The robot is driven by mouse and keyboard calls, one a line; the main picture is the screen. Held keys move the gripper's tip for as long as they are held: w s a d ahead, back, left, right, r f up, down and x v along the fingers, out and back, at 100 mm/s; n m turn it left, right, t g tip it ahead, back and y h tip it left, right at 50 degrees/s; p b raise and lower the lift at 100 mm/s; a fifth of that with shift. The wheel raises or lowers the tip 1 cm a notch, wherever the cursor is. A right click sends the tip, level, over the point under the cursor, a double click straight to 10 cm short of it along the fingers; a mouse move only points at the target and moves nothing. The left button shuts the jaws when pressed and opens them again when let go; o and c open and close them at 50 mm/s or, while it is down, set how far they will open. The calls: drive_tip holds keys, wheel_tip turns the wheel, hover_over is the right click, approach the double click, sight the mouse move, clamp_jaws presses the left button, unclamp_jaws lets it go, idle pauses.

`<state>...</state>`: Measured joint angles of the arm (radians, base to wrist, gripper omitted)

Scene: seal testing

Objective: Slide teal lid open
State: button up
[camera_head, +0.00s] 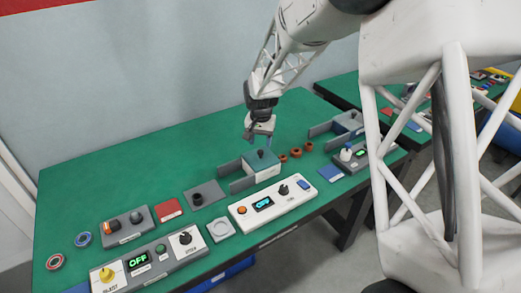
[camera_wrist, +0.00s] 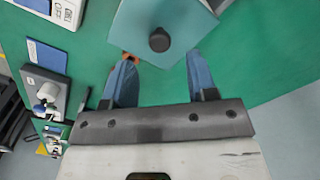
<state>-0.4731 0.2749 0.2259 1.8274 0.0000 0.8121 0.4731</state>
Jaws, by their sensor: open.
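The teal lid (camera_head: 262,168) tops a box with grey side walls on the green table in the head view, with a dark round knob (camera_head: 260,153) standing up from it. In the wrist view the teal lid (camera_wrist: 190,28) is at the top centre, its knob (camera_wrist: 159,40) roughly in line with the gap between my fingers. My gripper (camera_head: 259,135) hangs above and just behind the box in the head view. In the wrist view my gripper (camera_wrist: 161,72) is open, with blue fingers apart and nothing between them. The fingertips appear apart from the knob.
A white panel with a display (camera_head: 272,203) stands in front of the box. Orange-brown rings (camera_head: 295,153) and a second grey-walled box (camera_head: 348,123) are to the right. A grey plate with a dark cup (camera_head: 204,194) is to the left. The table behind is clear.

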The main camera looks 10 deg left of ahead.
sight(260, 151)
drive_tip(key=shift+f, duration=2.25)
clamp_jaws()
